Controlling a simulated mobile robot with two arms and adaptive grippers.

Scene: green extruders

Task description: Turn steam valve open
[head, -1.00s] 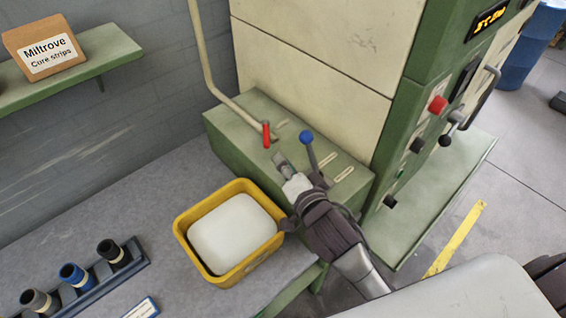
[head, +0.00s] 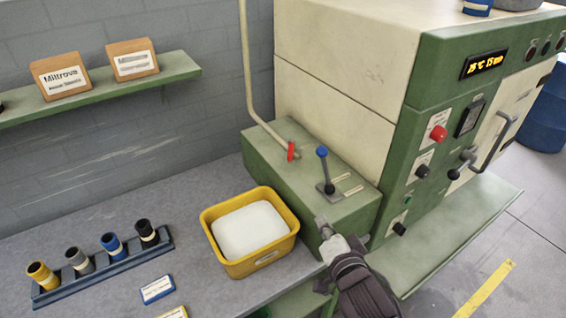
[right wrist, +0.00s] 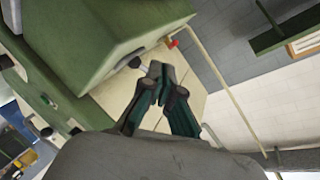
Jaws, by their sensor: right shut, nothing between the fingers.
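The red valve handle (head: 291,151) sits at the lower end of a cream pipe, on top of the green box beside the press. It also shows in the right wrist view (right wrist: 172,43). A lever with a blue knob (head: 322,152) stands nearly upright on the same box, to the right of the red handle. My right gripper (head: 322,222) is shut and empty in front of the box, apart from both handles. Its closed fingers show in the right wrist view (right wrist: 157,72). My left gripper is not in view.
A yellow bin (head: 250,262) with white contents stands on the grey bench, left of my right gripper. A rack (head: 105,266) of several coloured cylinders lies farther left. The large press (head: 345,75), with knobs and a display, rises behind the green box (head: 262,165).

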